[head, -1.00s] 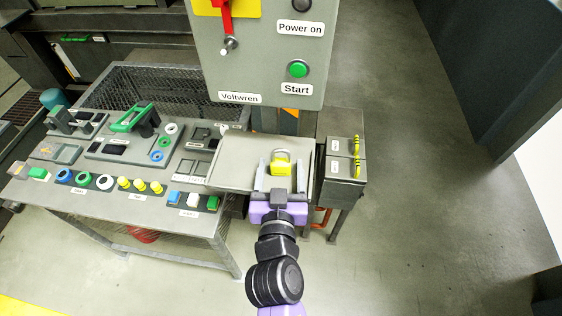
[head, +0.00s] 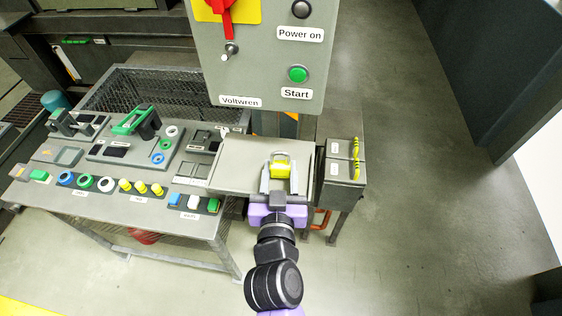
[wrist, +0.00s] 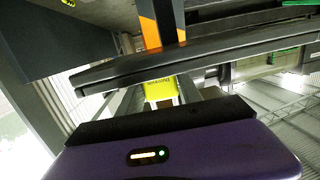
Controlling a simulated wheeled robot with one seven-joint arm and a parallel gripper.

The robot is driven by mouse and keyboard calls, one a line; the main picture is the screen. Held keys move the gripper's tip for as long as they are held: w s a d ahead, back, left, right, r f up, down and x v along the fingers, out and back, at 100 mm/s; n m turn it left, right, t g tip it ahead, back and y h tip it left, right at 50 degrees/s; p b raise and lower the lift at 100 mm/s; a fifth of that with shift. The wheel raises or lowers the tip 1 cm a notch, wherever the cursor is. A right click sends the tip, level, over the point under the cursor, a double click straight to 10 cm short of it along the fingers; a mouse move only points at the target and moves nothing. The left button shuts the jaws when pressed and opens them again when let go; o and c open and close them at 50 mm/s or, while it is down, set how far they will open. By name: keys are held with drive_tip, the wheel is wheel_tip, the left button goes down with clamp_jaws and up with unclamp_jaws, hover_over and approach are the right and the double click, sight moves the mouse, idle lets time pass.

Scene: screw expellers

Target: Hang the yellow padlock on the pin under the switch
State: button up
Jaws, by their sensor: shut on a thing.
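The yellow padlock (head: 281,171) is between the fingers of my gripper (head: 279,177), which is shut on it, with its grey shackle pointing up in the head view. In the wrist view the yellow body (wrist: 159,90) shows between the fingers, and its shackle is not clear. The red switch (head: 226,14) sits on a yellow plate at the top of the grey panel (head: 262,75), partly cut off by the picture edge. A small metal pin (head: 231,50) with a pale tip sticks out under the switch. The padlock is below the panel and apart from the pin.
A grey tray (head: 235,165) lies behind and below the padlock. A control desk (head: 110,205) with several buttons and rings stands at left, with a wire-mesh basket (head: 165,88) behind. Floor farther right is clear.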

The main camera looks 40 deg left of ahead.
sight(278, 171)
drive_tip(key=shift+s+d+r+p, duration=0.2)
drive_tip(key=shift+s+r+p, duration=0.2)
drive_tip(key=shift+r, duration=0.25)
drive_tip(key=shift+s+d+r+p, duration=0.25)
drive_tip(key=shift+r+p, duration=0.2)
drive_tip(key=shift+r, duration=0.2)
drive_tip(key=shift+s+d+r+p, duration=0.15)
drive_tip(key=shift+s+r+p, duration=0.25)
drive_tip(key=shift+r, duration=0.25)
